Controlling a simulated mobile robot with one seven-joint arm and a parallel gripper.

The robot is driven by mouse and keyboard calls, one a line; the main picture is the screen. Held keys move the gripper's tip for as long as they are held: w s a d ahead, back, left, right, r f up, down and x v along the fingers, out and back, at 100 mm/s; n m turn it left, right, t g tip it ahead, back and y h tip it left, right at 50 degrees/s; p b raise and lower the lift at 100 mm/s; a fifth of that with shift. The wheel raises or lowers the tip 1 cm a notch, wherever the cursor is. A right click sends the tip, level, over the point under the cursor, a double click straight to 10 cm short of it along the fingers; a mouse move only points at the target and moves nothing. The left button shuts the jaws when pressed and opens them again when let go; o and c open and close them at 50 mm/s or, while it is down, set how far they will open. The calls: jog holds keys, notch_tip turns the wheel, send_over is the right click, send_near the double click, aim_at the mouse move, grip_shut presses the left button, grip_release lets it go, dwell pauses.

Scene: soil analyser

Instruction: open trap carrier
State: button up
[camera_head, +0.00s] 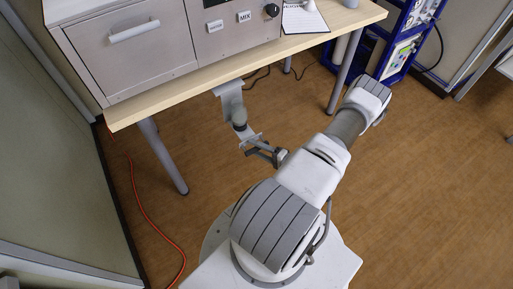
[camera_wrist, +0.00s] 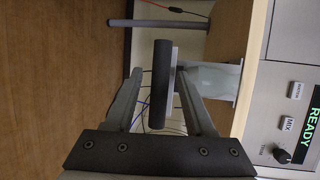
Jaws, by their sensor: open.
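The trap carrier (camera_head: 230,97) is a pale metal bracket under the table's front edge, with a dark cylindrical handle (camera_head: 239,117). In the wrist view the handle (camera_wrist: 161,85) shows as a dark upright bar between my two fingers, with the pale carrier body (camera_wrist: 212,80) behind it to the right. My gripper (camera_head: 254,145) is open and close to the handle in the head view; its fingers (camera_wrist: 158,73) also show in the wrist view, spread on either side of the handle. I cannot tell whether either finger touches it. The carrier's inner part is hidden under the table.
The soil analyser (camera_head: 150,50) stands on the wooden table (camera_head: 190,82), with a white drawer handle (camera_head: 134,31). A table leg (camera_head: 163,157) and an orange cable (camera_head: 142,207) are at left. A blue rack (camera_head: 400,45) stands at upper right. Floor (camera_head: 430,160) at right is clear.

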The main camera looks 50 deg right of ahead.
jog(key=p+v, duration=0.1)
jog(key=v, duration=1.6)
jog(key=shift+s+p, duration=0.2)
jog(key=shift+p, duration=0.1)
jog(key=shift+w+r, duration=0.1)
jog(key=shift+r, duration=0.1)
